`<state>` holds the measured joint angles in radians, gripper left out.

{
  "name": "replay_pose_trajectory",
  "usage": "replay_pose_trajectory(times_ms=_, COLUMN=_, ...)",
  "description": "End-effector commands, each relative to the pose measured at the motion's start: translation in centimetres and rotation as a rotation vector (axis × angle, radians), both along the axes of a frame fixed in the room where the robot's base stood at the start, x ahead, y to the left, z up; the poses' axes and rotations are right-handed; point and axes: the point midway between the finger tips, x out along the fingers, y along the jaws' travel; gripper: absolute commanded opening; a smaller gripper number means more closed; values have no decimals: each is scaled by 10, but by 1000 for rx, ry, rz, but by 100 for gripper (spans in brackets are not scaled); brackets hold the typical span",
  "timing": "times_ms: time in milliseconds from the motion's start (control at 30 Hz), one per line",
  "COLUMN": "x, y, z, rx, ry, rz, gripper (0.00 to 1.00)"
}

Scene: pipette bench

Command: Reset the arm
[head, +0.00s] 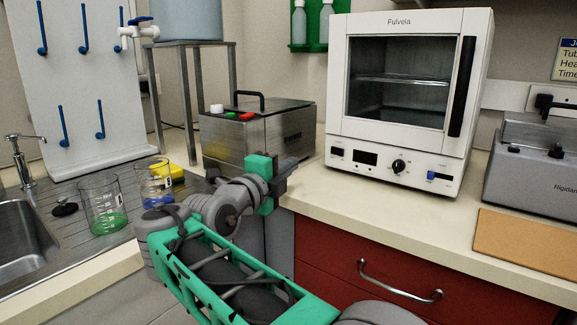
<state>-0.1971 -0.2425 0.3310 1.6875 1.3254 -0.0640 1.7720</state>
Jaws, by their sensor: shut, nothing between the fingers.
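My arm with green covers reaches up from the bottom of the head view. My gripper (290,170) is at its far end, above the counter's front edge, in front of the steel box-shaped device. It is shut and holds nothing. The fingertips are small in this view and partly hidden by the green and grey wrist parts.
A white oven (401,140) stands on the counter (372,205), right of my gripper. A steel device (262,135) with a handle is just behind it. Two glass beakers (104,206) (155,184) stand left near the sink (22,240). Red drawers (340,275) are below.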

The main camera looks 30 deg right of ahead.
Motion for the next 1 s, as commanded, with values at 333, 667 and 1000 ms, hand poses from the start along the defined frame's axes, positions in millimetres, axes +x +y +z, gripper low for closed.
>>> replay_pose_trajectory(times_ms=333, x=5, y=1, z=11, rx=14, ry=103, rz=42, gripper=0)
replay_pose_trajectory(times_ms=667, x=-2, y=86, z=8, rx=-66, ry=1081, rz=682, gripper=0)
replay_pose_trajectory(times_ms=1000, x=-131, y=215, z=5, rx=-585, ry=1763, rz=1642, gripper=0)
